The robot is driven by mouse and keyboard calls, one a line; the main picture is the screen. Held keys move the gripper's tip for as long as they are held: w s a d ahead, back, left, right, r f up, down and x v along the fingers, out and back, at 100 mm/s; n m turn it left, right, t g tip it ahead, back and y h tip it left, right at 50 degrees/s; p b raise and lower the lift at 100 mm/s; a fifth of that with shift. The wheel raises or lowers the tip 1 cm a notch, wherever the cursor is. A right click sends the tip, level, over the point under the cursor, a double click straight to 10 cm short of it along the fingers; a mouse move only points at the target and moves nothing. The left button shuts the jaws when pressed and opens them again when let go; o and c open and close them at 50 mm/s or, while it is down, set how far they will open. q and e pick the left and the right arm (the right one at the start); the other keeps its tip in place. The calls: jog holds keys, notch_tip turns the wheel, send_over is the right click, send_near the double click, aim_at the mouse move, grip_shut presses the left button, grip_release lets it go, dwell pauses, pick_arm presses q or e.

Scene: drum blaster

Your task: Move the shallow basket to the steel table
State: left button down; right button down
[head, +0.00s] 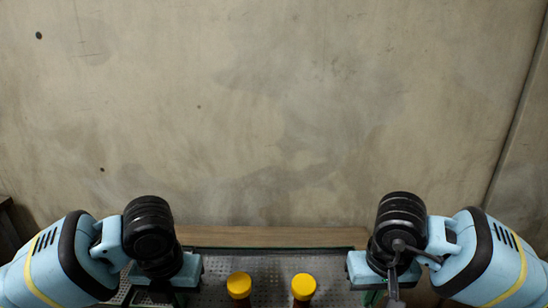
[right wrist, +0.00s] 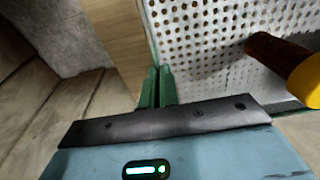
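The shallow basket (head: 270,268) lies between my two arms at the bottom of the head view. It has a perforated grey floor and a thin green rim; its near side is cut off. In the right wrist view its white-looking perforated floor (right wrist: 205,50) fills the upper right. My right gripper (right wrist: 157,75) has its green fingers close together around the basket's rim. In the head view the right gripper (head: 372,298) is at the basket's right side. My left gripper (head: 180,298) is at its left side, its fingers mostly hidden. The steel table cannot be made out.
Two yellow-capped bottles (head: 239,286) (head: 304,287) stand in the basket; one amber bottle (right wrist: 280,55) shows in the right wrist view. A wooden surface (head: 270,236) runs behind the basket. A bare concrete wall (head: 280,110) rises beyond it.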

pick_arm(q)
jog(key=shift+r, duration=0.75)
pick_arm(e)
jog(key=shift+r, duration=0.75)
